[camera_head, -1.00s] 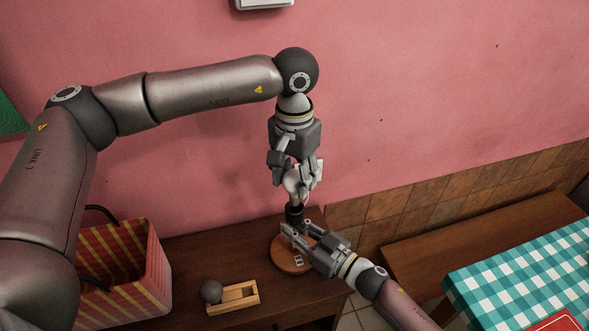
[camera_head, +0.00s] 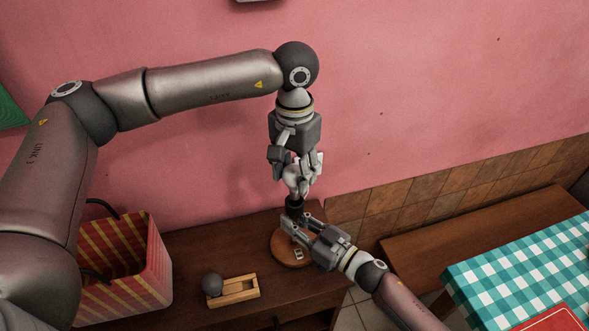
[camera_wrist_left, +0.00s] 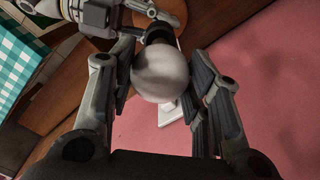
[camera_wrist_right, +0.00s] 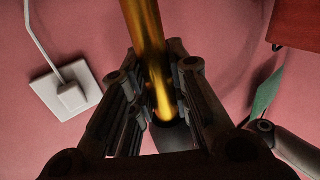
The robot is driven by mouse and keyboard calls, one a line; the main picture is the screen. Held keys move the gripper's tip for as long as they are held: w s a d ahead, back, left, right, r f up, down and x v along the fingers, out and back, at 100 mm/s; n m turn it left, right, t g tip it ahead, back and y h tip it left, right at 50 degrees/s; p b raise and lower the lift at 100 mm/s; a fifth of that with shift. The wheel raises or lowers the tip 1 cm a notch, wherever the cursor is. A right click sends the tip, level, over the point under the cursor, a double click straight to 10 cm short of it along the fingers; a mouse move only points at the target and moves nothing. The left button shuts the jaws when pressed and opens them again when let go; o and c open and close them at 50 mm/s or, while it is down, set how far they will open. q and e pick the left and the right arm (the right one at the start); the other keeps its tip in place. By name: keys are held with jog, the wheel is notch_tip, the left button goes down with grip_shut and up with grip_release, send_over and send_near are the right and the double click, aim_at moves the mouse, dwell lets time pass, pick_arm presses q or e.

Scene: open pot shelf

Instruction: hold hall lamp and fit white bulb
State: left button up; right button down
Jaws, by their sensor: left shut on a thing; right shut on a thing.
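The hall lamp stands on the dark cabinet, with a round brown base (camera_head: 284,252) and a black socket (camera_head: 294,206) at its top. The right wrist view shows its brass stem (camera_wrist_right: 147,40). My right gripper (camera_head: 298,224) is shut on the stem below the socket. The white bulb (camera_head: 291,181) is above the socket, and my left gripper (camera_head: 300,178) is shut on it from above. In the left wrist view the round bulb (camera_wrist_left: 160,72) lines up with the black socket (camera_wrist_left: 159,34). The bulb hides the joint, so I cannot tell how deep it sits.
A red and yellow striped basket (camera_head: 158,262) stands at the left of the cabinet (camera_head: 215,245). A small wooden tray (camera_head: 238,290) with a dark ball (camera_head: 212,284) lies in front. A bench (camera_head: 470,235) and a checked table (camera_head: 520,265) are at the right.

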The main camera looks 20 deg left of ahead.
pick_arm(q)
jog(key=shift+f, duration=0.25)
jog(key=shift+f, duration=0.65)
jog(key=shift+f, duration=0.8)
dwell(0.7)
jog(key=o, duration=0.9)
jog(key=shift+c, duration=0.2)
jog(key=shift+r, duration=0.1)
notch_tip(320, 180, up, 12)
jog(key=shift+f, duration=0.1)
pick_arm(e)
jog(key=c, duration=1.3)
grip_release()
